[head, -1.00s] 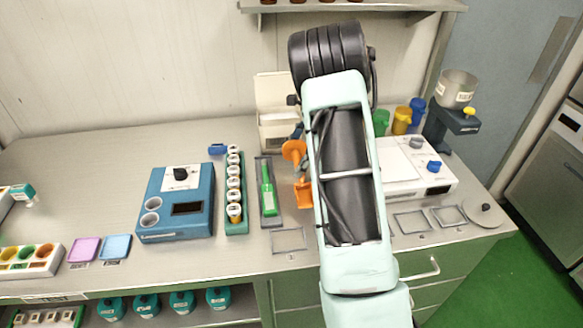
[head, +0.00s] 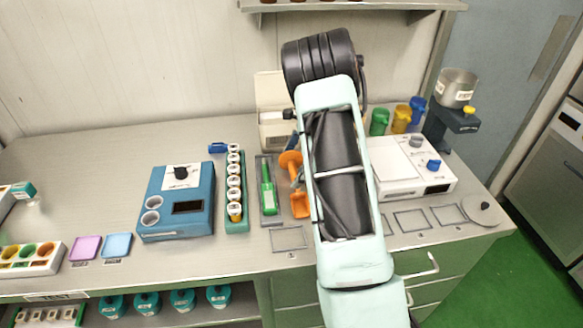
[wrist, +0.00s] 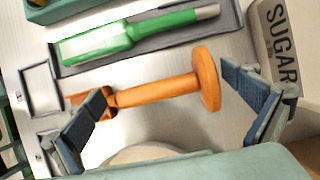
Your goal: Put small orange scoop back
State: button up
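The small orange scoop (wrist: 160,92) lies across the middle of the wrist view, with a round disc at its right end and a blocky part at its left end. In the head view the scoop (head: 291,161) shows just left of my arm, partly hidden by it. My gripper (wrist: 170,110) is open, its two blue-grey fingers wide apart. The left finger overlaps the blocky end; the right finger is just right of the disc, with a small gap. I cannot tell whether the left finger touches the scoop.
A green-handled tool (head: 267,190) lies in a grey tray (head: 275,218) beside the scoop. A sugar bin (head: 275,132) stands behind. A square outline (head: 289,238) marks the counter in front. A white scale (head: 405,175) is right of my arm. The counter at the left back is clear.

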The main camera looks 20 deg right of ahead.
jog(key=v, duration=1.2)
jog(key=shift+b, duration=0.4)
jog(key=shift+r, duration=0.1)
